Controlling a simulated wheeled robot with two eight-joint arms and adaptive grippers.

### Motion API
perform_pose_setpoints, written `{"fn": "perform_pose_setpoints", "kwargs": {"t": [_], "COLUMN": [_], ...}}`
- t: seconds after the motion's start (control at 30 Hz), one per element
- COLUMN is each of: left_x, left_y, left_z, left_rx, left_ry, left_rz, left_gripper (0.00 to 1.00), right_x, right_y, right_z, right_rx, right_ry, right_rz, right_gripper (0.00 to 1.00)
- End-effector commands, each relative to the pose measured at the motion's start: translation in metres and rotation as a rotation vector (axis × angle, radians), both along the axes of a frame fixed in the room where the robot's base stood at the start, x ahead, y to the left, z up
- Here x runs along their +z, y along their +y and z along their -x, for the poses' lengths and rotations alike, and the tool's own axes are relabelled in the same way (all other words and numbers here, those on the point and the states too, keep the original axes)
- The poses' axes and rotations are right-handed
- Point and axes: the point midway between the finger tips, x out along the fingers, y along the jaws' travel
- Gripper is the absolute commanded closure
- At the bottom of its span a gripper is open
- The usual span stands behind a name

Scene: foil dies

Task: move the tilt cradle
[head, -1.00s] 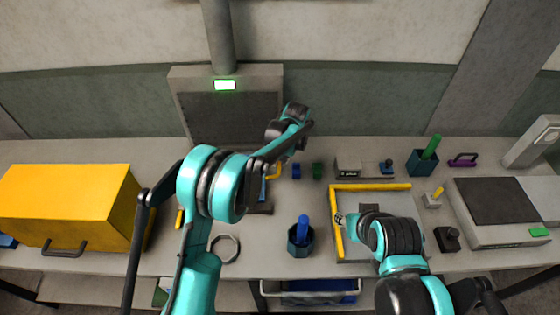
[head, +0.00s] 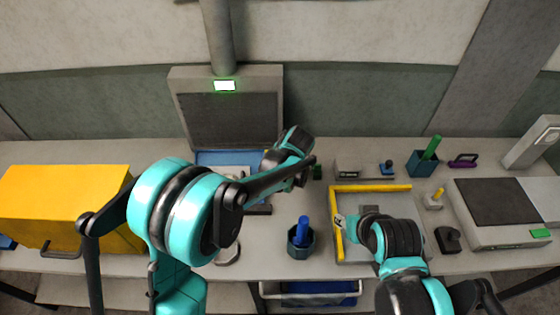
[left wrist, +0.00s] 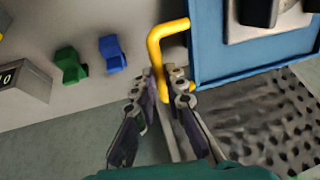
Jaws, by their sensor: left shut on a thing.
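The tilt cradle appears to be the blue tray (head: 228,158) at the foot of the grey upright unit, partly hidden by my left arm. In the left wrist view its blue rim (left wrist: 245,72) and yellow bar handle (left wrist: 154,45) show. My left gripper (left wrist: 172,80) is shut on the yellow handle at its lower end. In the head view the left fingertips are hidden behind my wrist. My right gripper (head: 341,222) hangs over the yellow-edged grey tray (head: 372,188); its finger opening is too small to make out.
A grey upright unit (head: 228,120) with a lit green-edged display stands behind the cradle. A yellow box (head: 60,205) is at left. A dark cup with a blue handle (head: 302,240) stands front centre. Small blue (left wrist: 113,54) and green (left wrist: 70,65) blocks lie near the left gripper.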

Motion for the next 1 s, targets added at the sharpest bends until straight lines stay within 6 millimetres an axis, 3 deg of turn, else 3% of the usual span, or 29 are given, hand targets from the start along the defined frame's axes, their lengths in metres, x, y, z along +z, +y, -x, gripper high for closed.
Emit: {"fn": "perform_pose_setpoints", "kwargs": {"t": [0.53, 0.57, 0.6, 0.63, 1.0], "left_x": [0.0023, 0.0023, 0.0021, 0.0021, 0.0061], "left_y": [-0.0002, -0.0002, -0.0002, -0.0002, -0.0011], "left_z": [0.0005, 0.0005, 0.0005, 0.0006, 0.0040], "left_rx": [-0.001, -0.001, -0.001, -0.001, -0.001], "left_ry": [-0.015, -0.015, -0.015, -0.014, -0.012], "left_rz": [0.000, 0.000, 0.000, 0.000, 0.000], "left_gripper": [1.00, 0.81, 0.70, 0.68, 0.68], "right_x": [0.0000, 0.0000, 0.0000, 0.0000, -0.0002], "right_y": [0.0000, 0.0000, 0.0000, 0.0000, 0.0000], "right_z": [0.0000, 0.0000, 0.0000, 0.0000, 0.0000], "right_rx": [0.000, 0.000, 0.000, 0.000, 0.000], "right_ry": [0.000, 0.000, 0.000, 0.000, 0.000], "right_rz": [0.000, 0.000, 0.000, 0.000, 0.000], "right_gripper": [0.60, 0.60, 0.60, 0.60, 0.60]}}
